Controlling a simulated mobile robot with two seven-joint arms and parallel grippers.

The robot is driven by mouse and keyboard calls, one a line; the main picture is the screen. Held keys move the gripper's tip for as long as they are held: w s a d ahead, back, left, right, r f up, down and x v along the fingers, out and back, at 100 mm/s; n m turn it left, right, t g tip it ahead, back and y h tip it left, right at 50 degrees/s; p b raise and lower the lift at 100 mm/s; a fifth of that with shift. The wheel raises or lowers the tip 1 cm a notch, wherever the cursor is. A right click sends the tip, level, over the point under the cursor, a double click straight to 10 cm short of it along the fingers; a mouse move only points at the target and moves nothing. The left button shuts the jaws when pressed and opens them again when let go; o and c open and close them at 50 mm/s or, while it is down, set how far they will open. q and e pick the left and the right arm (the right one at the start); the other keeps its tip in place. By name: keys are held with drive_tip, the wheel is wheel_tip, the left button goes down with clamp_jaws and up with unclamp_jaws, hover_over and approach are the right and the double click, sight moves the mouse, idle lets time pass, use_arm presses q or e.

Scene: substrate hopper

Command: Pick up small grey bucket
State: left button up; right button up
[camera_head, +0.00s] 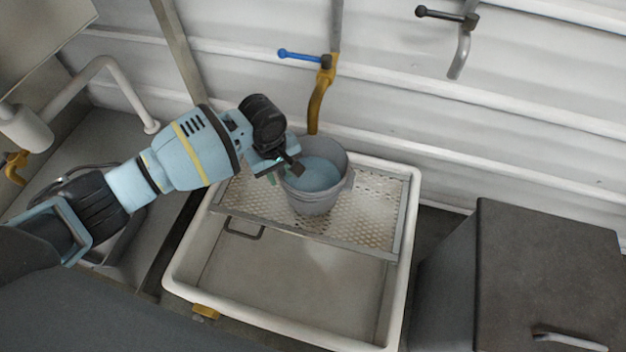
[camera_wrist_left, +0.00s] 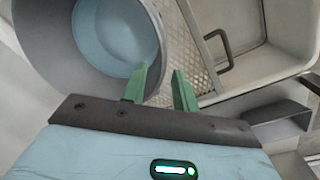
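A small grey bucket (camera_head: 318,198) stands upright on the perforated shelf of a white sink, with a flat light-blue surface inside it. My left gripper (camera_head: 290,170) is at the bucket's left rim in the head view. In the left wrist view the bucket (camera_wrist_left: 45,35) fills the upper left. The two green fingers of my left gripper (camera_wrist_left: 161,82) are apart, with a clear gap between them. One finger overlaps the bucket's rim and the other shows against the perforated shelf. I cannot tell whether either touches the bucket. My right gripper is not in view.
The white sink (camera_head: 413,215) holds the perforated shelf (camera_head: 375,205) at its back; its front basin is empty. A yellow spout (camera_head: 316,105) with a blue lever hangs just behind the bucket. A dark box (camera_head: 545,265) stands at the right, and a ribbed wall is behind.

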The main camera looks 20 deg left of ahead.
sight(284, 186)
use_arm(q)
drive_tip(key=shift+w+d+f+b, duration=0.1)
drive_tip(key=shift+w+f+b, duration=0.1)
drive_tip(key=shift+f+b, duration=0.95)
drive_tip(key=shift+w+d+f+b, duration=0.15)
drive_tip(key=shift+f+b, duration=0.55)
drive_tip(key=shift+f, duration=0.75)
drive_tip(key=shift+r, duration=0.1)
clamp_jaws()
drive_tip(key=shift+r, duration=0.1)
